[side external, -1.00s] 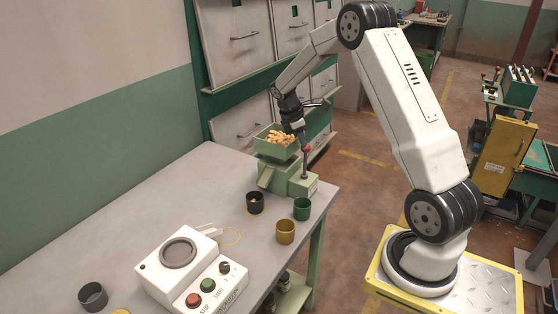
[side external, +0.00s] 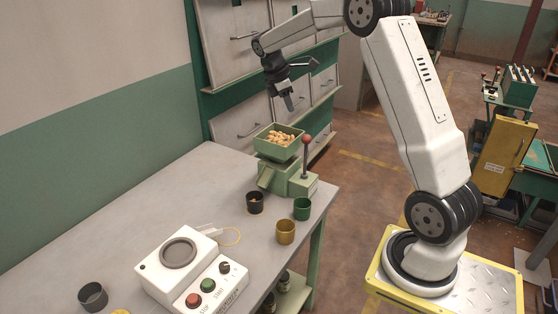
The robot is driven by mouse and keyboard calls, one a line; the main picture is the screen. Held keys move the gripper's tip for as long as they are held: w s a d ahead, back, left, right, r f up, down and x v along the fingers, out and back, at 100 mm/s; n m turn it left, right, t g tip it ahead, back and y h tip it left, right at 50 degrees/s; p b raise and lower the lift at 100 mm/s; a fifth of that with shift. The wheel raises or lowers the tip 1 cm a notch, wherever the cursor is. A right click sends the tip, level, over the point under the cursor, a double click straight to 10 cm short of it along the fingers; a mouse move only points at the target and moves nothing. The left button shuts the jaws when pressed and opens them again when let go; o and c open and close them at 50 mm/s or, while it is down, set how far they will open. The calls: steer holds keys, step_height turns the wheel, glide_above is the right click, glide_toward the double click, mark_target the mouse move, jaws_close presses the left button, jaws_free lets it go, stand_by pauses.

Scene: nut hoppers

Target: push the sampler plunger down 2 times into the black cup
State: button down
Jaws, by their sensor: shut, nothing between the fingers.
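The green sampler (side external: 268,175) stands near the far right corner of the table, with an open hopper (side external: 269,143) full of tan nuts on top. Its plunger (side external: 306,143) is an upright rod with a dark red knob on the right side, standing raised. The black cup (side external: 255,203) sits in front of the sampler's chute, with something light-coloured inside it. My gripper (side external: 290,103) is shut and empty, pointing down in the air above the hopper and up and left of the knob, apart from both.
A green cup (side external: 302,209) and a yellow cup (side external: 285,232) stand right of the black cup. A white control box (side external: 192,268) with buttons and a round dish is at the front, with a dark grey cup (side external: 93,296) to its left. The table's left middle is clear.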

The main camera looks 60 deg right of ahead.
steer(key=shift+w+a+r, duration=0.15)
steer(key=shift+a+r, duration=0.05)
steer(key=shift+r, duration=0.5)
stand_by(0.6)
steer(key=s+a+f+m+t+y, duration=0.1)
steer(key=s+a+f+m, duration=0.2)
steer(key=a, duration=0.5)
steer(key=s+a+f+m+t+y, duration=0.1)
steer(key=s+a+f+m+t, duration=0.1)
steer(key=s+a+f, duration=0.3)
steer(key=s+a+f+m+t, duration=0.2)
steer(key=s+a, duration=0.4)
steer(key=a, duration=0.6)
steer(key=shift+s+a+f+m+y, duration=0.3)
steer(key=shift+s+f+m+y, duration=0.1)
steer(key=shift+f+m, duration=0.55)
